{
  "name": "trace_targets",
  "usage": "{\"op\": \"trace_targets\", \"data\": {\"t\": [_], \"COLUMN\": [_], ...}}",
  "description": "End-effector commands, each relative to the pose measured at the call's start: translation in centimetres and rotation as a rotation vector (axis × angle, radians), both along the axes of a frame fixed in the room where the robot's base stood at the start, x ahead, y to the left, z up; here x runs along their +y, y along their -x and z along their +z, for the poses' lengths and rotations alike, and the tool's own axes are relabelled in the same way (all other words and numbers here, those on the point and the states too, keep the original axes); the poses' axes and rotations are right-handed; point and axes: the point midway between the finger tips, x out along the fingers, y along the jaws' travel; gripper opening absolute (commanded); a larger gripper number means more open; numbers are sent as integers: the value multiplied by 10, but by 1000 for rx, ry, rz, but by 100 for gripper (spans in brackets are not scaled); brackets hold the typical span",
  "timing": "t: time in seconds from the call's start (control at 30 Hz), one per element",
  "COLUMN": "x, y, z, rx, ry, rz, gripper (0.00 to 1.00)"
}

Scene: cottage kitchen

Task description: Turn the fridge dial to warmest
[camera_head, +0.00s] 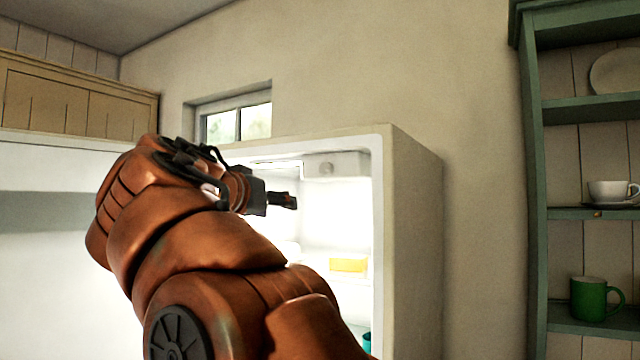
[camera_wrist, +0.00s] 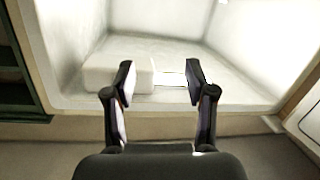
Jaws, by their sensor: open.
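The fridge (camera_head: 415,200) stands open and lit inside. A pale control box (camera_head: 350,164) sits under its ceiling, with a small round dial (camera_head: 325,169) on its front. My gripper (camera_head: 292,202) is in front of the opening, lower and left of the dial in the head view. In the wrist view my gripper (camera_wrist: 159,74) has its two dark fingers spread with nothing between them. The box (camera_wrist: 105,75) shows there beyond the left finger. I cannot make out the dial in the wrist view, nor read its setting.
The open fridge door (camera_head: 50,240) fills the left side. A yellow item (camera_head: 348,264) sits on a fridge shelf. A green dresser (camera_head: 530,150) with a white cup (camera_head: 612,191) and green mug (camera_head: 594,299) stands at right. Wall cabinets (camera_head: 75,95) hang at upper left.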

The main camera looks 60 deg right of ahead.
Motion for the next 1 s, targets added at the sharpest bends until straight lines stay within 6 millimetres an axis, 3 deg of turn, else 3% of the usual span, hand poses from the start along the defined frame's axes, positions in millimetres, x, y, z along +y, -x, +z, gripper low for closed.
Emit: {"op": "trace_targets", "data": {"t": [0.1,0.3,0.47,0.8,1.0], "x": [-11,-19,-32,-79,-94], "y": [22,42,45,42,41], "z": [41,71,75,76,74], "rx": [-125,-219,-227,-225,-225], "ry": [67,121,126,125,124], "rz": [-81,-146,-153,-150,-151], "gripper": [55,55,55,55,55]}}
